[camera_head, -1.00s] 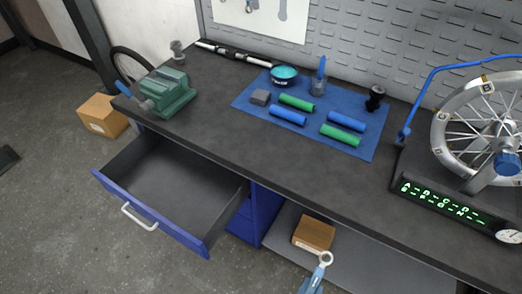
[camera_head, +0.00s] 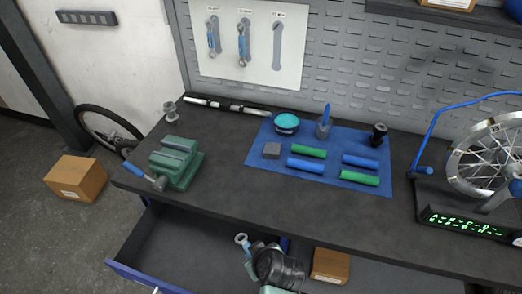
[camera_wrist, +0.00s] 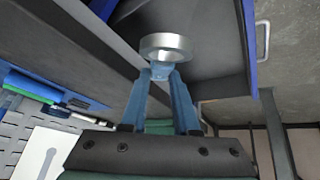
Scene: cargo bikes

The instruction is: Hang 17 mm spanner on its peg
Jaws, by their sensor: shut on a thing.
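My gripper (camera_head: 247,254) is shut on the spanner (camera_head: 241,239), whose silver ring end sticks out beyond the jaws, in front of the bench and beside the open drawer. In the wrist view the ring (camera_wrist: 166,44) shows beyond the blue fingers of my gripper (camera_wrist: 161,76); the rest of the spanner is hidden. The white tool panel (camera_head: 229,75) hangs on the back wall. Two blue-handled spanners hang at its left (camera_head: 211,38) and middle (camera_head: 242,42). At its right is a bare grey spanner outline (camera_head: 277,48). The labels are too small to read.
The dark bench top (camera_head: 225,205) lies between my gripper and the panel. A green vise (camera_head: 177,162) stands at its left. A blue mat (camera_head: 256,157) holds grips, a tin and a cup. A wheel stand is at right. The blue drawer (camera_head: 142,275) is open below.

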